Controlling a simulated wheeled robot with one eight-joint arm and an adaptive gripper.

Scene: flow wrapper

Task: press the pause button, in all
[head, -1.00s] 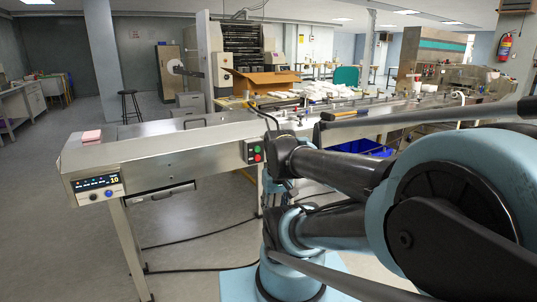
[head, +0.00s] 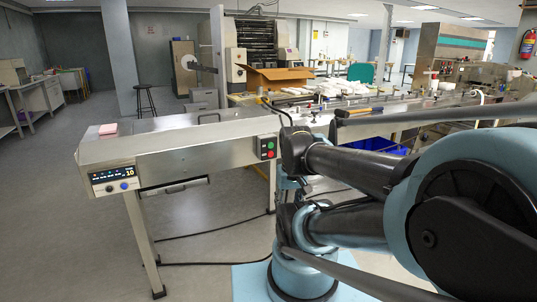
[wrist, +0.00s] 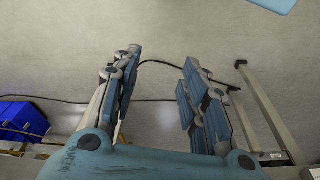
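A control panel (head: 115,179) sits on the near left end of the steel wrapper conveyor (head: 180,153) in the head view. It has a lit display (head: 112,174) reading 10, with a dark button (head: 109,189) and a blue button (head: 124,186) below. A second small box (head: 267,147) with a green and a red button is on the conveyor's side, left of my arm. I cannot read which button is pause. My gripper (wrist: 160,85) is open and empty in the wrist view, above grey floor, with no button between its fingers. I cannot make it out in the head view.
A pink block (head: 108,129) lies on the conveyor's left end. A blue bin (wrist: 22,120) is on the left in the wrist view, and a metal frame leg (wrist: 270,110) is on the right. A stool (head: 145,100) stands behind. The floor at front left is clear.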

